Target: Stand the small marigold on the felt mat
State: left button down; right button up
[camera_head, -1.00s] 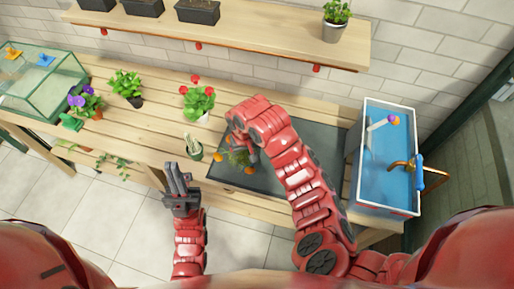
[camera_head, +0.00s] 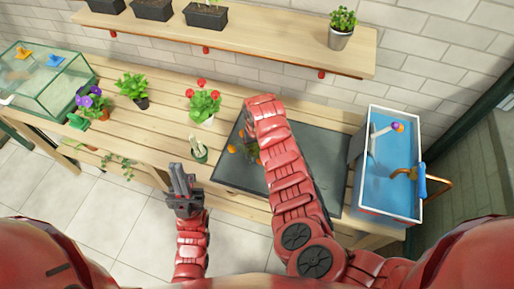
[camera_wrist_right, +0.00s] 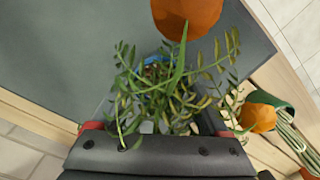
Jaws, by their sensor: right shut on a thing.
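The small marigold has orange blooms and thin green leaves (camera_wrist_right: 165,95); in the head view it shows partly beside my right arm (camera_head: 250,150). My right gripper (camera_wrist_right: 155,130) is shut on it; leaves hide most of the grip and the pot, with a bit of blue rim showing. In the head view my right arm hides that gripper. The dark grey felt mat (camera_head: 315,155) lies on the bench under the marigold; I cannot tell whether the pot touches it. My left gripper (camera_head: 180,178) is in front of the bench, apart from the plants; its jaw gap is unclear.
A cactus pot (camera_head: 199,150) stands just left of the mat. A red-flowered plant (camera_head: 204,104), a leafy plant (camera_head: 133,88) and a purple-flowered plant (camera_head: 92,102) stand further left. A blue water basin (camera_head: 388,165) is at the right. A shelf (camera_head: 270,42) runs above the bench.

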jog(key=shift+f, duration=0.1)
jog(key=shift+f, duration=0.15)
jog(key=o, duration=1.4)
jog(key=shift+r, duration=0.4)
notch_tip(320, 180, up, 5)
jog(key=shift+w+f+b, duration=0.1)
jog(key=shift+w+b, duration=0.05)
jog(key=shift+b, duration=0.85)
notch_tip(320, 180, up, 7)
jog(key=shift+f+p, duration=0.1)
jog(key=shift+p, duration=0.6)
